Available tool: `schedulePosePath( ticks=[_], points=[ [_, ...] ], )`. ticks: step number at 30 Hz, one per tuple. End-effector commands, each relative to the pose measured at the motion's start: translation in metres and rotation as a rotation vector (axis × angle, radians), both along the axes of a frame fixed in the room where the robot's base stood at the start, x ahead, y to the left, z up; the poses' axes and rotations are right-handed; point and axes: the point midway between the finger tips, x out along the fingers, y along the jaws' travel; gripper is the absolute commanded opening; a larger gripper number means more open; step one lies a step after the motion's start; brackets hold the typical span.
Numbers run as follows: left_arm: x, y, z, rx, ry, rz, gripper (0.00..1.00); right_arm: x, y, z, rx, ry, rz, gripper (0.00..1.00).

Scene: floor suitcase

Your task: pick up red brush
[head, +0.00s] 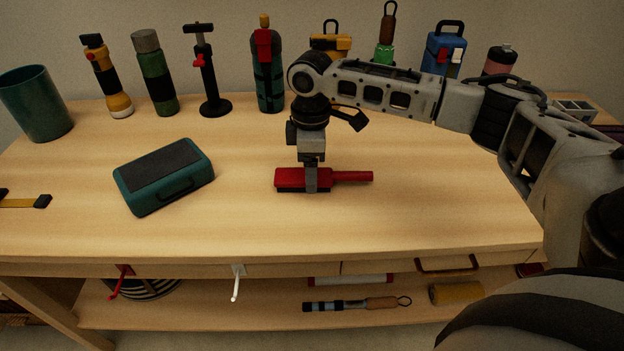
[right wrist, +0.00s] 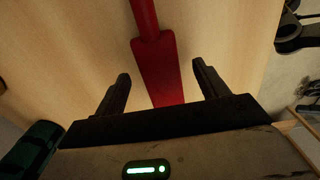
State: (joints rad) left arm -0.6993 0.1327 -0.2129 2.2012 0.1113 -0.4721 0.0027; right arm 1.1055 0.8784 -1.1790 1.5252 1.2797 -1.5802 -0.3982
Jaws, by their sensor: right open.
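The red brush (head: 345,177) lies on the wooden tabletop near the middle, its handle pointing right in the head view. My right gripper (head: 312,188) points down over the brush head, one finger showing in front of it. In the right wrist view the brush (right wrist: 158,65) lies between the two spread fingers of the right gripper (right wrist: 162,85), with a gap on each side. The gripper is open and holds nothing. Part of the brush head is hidden by the gripper. My left gripper is in neither view.
A teal case (head: 165,175) lies left of the brush. A green cup (head: 36,103) and several bottles and tools, including a dark green bottle (head: 268,75), stand along the back. A yellow-and-black strip (head: 22,202) lies at the left edge. The front of the tabletop (head: 270,228) is clear.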

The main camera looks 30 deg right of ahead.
Motion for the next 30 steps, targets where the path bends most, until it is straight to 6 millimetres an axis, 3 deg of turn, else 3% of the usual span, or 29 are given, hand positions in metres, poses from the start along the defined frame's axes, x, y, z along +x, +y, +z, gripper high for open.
schedulePosePath(
  ticks=[3,11,17,30],
  points=[
    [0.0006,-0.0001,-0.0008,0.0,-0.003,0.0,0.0,0.0,-0.0004,-0.0133,-0.001,0.001,-0.001,0.73],
    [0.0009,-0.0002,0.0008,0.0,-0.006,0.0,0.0,0.0001,-0.0001,-0.016,0.0,0.0,0.0,0.73],
    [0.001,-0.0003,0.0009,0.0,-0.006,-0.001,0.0,0.0,0.0001,-0.0157,-0.001,-0.001,0.0,0.23],
    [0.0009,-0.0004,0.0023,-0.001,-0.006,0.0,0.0,0.0008,0.0003,-0.0075,0.001,-0.003,0.0,0.21]
  ],
)
